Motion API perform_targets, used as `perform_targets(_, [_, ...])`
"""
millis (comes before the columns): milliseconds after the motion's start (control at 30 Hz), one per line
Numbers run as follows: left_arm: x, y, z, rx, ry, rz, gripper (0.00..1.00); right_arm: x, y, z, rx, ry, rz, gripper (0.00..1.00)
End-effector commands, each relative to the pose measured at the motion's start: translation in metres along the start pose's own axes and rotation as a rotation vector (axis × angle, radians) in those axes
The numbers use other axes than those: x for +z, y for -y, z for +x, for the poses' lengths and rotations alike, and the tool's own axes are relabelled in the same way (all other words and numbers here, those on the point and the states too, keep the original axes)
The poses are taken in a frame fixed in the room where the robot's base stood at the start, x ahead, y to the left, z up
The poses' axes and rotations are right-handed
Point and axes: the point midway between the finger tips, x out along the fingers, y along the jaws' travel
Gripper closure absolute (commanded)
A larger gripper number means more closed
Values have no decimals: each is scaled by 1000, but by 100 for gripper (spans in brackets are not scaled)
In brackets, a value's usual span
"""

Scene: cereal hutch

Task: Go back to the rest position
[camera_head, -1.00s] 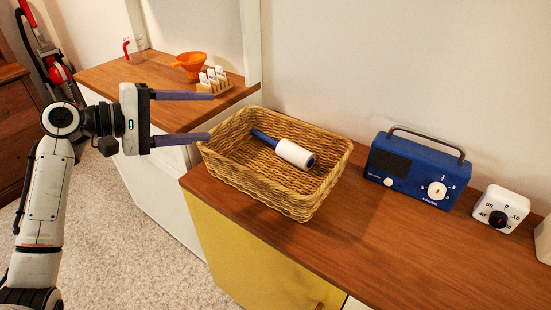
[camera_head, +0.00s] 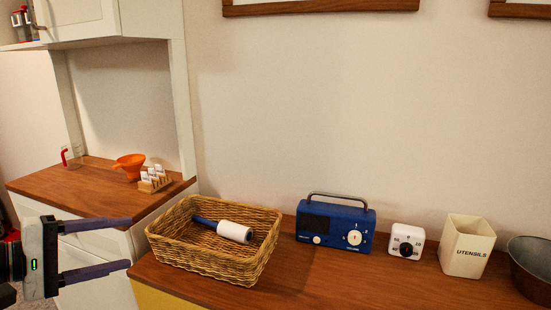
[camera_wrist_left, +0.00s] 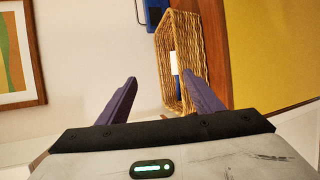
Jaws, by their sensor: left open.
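My left gripper (camera_head: 131,243) is at the lower left of the head view, left of the wicker basket and apart from it. Its two purple fingers are spread and nothing is between them. The left wrist view also shows the open fingers (camera_wrist_left: 160,88), with the basket (camera_wrist_left: 204,50) beyond them. A lint roller (camera_head: 226,230) with a white roll and blue handle lies inside the basket. My right gripper is not in view.
A blue radio (camera_head: 336,224), a white timer (camera_head: 406,241), a utensils holder (camera_head: 467,246) and a metal bowl (camera_head: 532,268) stand along the wooden counter. An orange funnel (camera_head: 130,165) and a small rack (camera_head: 154,181) stand on the hutch shelf at left.

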Motion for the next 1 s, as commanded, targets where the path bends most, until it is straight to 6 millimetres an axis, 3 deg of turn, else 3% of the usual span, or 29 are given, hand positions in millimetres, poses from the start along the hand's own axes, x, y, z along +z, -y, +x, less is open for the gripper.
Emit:
perform_targets(167, [-2, 43, 18, -63, -47, 39, 40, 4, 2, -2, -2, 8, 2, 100])
perform_targets(367, [-1, 101, 36, -151, -105, 116, 40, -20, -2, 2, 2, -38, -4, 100])
perform_targets(567, [12, 183, 52, -279, -160, 246, 40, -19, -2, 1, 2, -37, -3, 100])
perform_targets(667, [31, 242, 57, -375, -179, 365, 40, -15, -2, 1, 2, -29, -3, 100])
perform_targets(800, [83, 336, 54, -529, -170, 628, 40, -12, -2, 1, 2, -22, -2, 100])
perform_targets(900, [132, 385, 44, -611, -130, 843, 40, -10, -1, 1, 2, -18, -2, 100])
perform_targets(1000, [178, 415, 34, -656, -81, 1039, 40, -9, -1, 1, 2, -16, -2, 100])
